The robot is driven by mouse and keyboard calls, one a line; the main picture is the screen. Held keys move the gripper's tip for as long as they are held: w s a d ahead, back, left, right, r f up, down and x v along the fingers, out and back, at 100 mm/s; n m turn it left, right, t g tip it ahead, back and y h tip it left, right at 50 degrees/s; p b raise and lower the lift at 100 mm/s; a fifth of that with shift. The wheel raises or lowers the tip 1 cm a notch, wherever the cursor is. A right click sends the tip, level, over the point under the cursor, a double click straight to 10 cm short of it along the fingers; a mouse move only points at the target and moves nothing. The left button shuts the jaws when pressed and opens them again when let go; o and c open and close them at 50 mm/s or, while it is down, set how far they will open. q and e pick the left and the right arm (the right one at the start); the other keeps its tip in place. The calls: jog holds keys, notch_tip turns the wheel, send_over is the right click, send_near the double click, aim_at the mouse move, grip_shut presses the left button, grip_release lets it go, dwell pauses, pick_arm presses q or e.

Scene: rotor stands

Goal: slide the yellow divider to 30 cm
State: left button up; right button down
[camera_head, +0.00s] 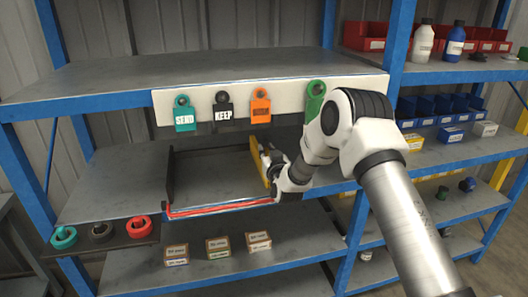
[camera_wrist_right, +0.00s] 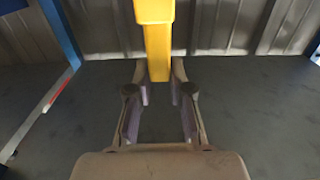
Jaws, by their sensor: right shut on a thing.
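The yellow divider (camera_head: 258,163) stands on the middle shelf, at the right end of an open bay. It also shows in the wrist view as a yellow bar (camera_wrist_right: 156,40) coming down between my fingers. My right gripper (camera_wrist_right: 160,88) is shut on the divider, one finger on each side. In the head view the right gripper (camera_head: 271,166) is partly hidden by its own wrist. A red and white strip (camera_head: 220,208) runs along the shelf's front edge; its marks are too small to read. My left gripper is not in view.
A dark upright plate (camera_head: 171,178) bounds the bay at left; the shelf between it and the divider is clear. Teal, black, orange and green tags (camera_head: 260,105) hang above. Small boxes (camera_head: 218,246) stand below. Colored rings (camera_head: 101,231) sit at lower left.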

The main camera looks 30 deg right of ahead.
jog(key=c, duration=1)
grip_release()
jog(key=shift+f, duration=0.1)
jog(key=shift+c, duration=0.2)
jog(key=shift+w+f, duration=0.1)
jog(key=shift+w, duration=0.15)
jog(key=v, duration=1.2)
